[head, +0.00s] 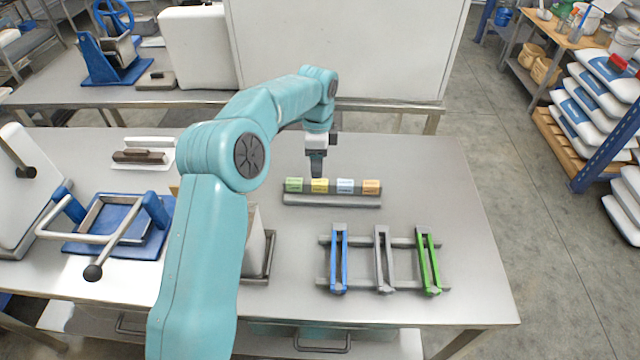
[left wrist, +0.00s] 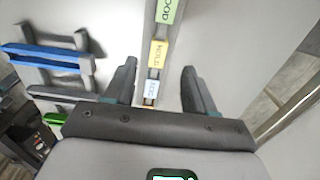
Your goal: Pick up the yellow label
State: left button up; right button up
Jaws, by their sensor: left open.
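The yellow label (head: 320,185) stands in a grey holder (head: 332,201) on the metal table, between a green label (head: 294,185) on its left and a light blue label (head: 345,186) on its right. An orange label (head: 371,187) is at the right end. My left gripper (head: 317,170) points down just above and behind the yellow label. In the left wrist view the open jaws (left wrist: 158,85) are apart, with the row between them; the yellow label (left wrist: 157,54) lies a little beyond the fingertips. The jaws are empty. My right gripper is not in view.
A rack with blue (head: 338,260), grey (head: 384,260) and green (head: 429,262) clamp-like pieces stands in front of the labels. A blue-framed device (head: 120,225) is at the left. The table's right side is clear.

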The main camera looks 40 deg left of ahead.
aim_at(318, 182)
pick_arm(q)
jog(key=shift+s+f, duration=0.35)
jog(key=shift+f, duration=0.35)
jog(key=f, duration=0.1)
jog(key=f+p, duration=0.1)
jog(key=f, duration=0.2)
jog(key=shift+w+d+f, duration=0.2)
jog(key=shift+w+f, duration=0.1)
jog(key=shift+f, duration=0.1)
jog(key=shift+s+a+f+p, duration=0.1)
jog(key=shift+f+p, duration=0.2)
jog(key=shift+f, duration=0.05)
jog(key=shift+f, duration=0.1)
jog(key=shift+c, duration=0.7)
jog(key=c, duration=0.5)
grip_shut()
